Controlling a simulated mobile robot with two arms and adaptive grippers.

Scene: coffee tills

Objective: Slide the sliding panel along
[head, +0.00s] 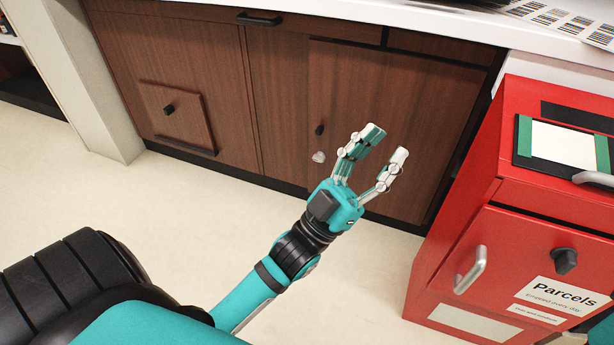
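A small wooden panel (178,117) with a black knob (168,109) sits low on the front of the brown counter at the left. A dark ledge runs under it. A larger wooden panel (385,95) with a small black knob (320,129) fills the counter front to its right. I cannot tell which of these is the sliding panel. My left gripper (387,143) is open and empty, its two fingers spread, in front of the larger panel and right of its knob. It appears apart from both knobs. My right gripper is not in view.
A red parcels box (457,215) with silver handles and a black knob stands close on the right. A white countertop (420,22) overhangs the panels. A pale upright (80,75) stands at the left. The pale floor (235,215) before the counter is clear.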

